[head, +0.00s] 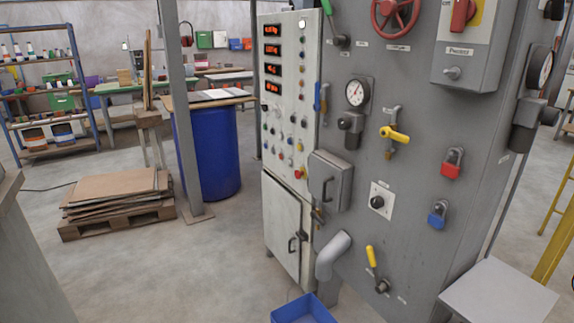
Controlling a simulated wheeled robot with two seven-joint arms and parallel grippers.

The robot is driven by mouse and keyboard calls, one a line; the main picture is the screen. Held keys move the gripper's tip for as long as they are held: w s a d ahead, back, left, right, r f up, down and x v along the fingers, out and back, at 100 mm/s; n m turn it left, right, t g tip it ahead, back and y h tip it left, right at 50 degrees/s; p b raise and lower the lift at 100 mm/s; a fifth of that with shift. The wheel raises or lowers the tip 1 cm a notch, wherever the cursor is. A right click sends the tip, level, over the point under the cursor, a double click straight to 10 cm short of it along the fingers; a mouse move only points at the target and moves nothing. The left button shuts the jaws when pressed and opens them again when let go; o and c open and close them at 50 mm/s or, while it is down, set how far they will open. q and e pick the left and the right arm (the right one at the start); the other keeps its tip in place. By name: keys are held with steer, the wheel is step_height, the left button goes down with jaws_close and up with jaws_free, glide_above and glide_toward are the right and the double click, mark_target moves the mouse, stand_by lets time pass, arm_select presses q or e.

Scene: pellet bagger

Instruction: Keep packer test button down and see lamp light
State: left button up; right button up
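The white control cabinet (287,120) stands in the middle, seen at an angle. Its face carries four-ish stacked red digital displays, the top one (272,31) lit. Below them are rows of small buttons and lamps, including a red one (298,174) and a yellow one near the lower edge. Their labels are too small to read, so I cannot tell which is the packer test button or its lamp. A small pale round fitting (301,23) sits at the cabinet's upper right. Neither of my grippers is in view.
The grey machine panel (420,190) right of the cabinet bears gauges, yellow-handled valves, padlocks and a protruding grey pipe (333,252). A blue bin (303,309) sits on the floor below. A blue drum (215,150) and a pallet (118,220) stand left; floor between is clear.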

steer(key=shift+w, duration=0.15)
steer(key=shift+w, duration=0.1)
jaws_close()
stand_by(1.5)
